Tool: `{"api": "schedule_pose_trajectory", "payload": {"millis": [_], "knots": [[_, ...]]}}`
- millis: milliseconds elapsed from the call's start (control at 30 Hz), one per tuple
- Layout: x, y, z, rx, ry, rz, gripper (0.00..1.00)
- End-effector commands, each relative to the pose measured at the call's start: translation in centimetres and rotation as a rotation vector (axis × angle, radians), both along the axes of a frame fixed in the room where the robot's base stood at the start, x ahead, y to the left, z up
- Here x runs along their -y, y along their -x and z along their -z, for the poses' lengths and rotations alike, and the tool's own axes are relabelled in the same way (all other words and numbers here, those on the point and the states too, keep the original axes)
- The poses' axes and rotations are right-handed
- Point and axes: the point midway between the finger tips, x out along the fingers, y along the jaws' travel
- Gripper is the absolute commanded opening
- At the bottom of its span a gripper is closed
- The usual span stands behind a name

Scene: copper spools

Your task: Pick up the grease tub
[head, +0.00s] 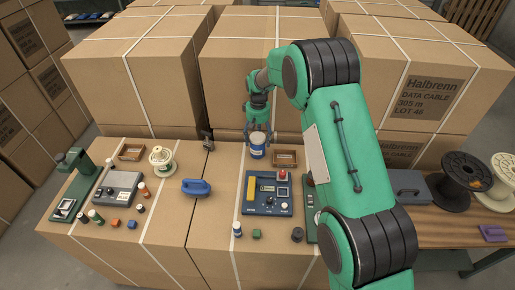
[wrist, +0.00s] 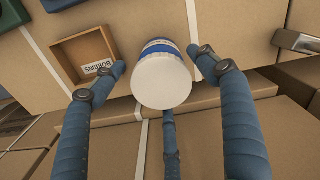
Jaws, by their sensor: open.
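The grease tub (head: 257,148) is a small blue tub with a white lid and a pale band. It stands upright near the back of the cardboard-box top in the head view. In the wrist view the tub (wrist: 162,78) shows its white lid, with the blue-and-white side behind it. My gripper (head: 258,128) is above and around the tub. In the wrist view its blue fingers (wrist: 160,62) are spread on the left and right of the tub, with a gap on each side. A third finger points up from below, close to the lid; I cannot tell whether it touches.
A small wooden tray (head: 285,158) labelled BOBBINS is close to the right of the tub. A blue control box (head: 267,194) lies in front. A dark clamp-like object (head: 207,139) stands to the left. Tall stacked cartons (head: 262,60) rise behind.

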Motion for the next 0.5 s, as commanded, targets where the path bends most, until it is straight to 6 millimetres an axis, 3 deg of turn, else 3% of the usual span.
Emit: {"api": "schedule_pose_trajectory", "payload": {"millis": [267,500], "knots": [[0.0,0.1,0.7,-0.001,0.0,0.0,0.73],[-0.2,0.2,3.5,-0.003,0.001,0.0,0.73]]}}
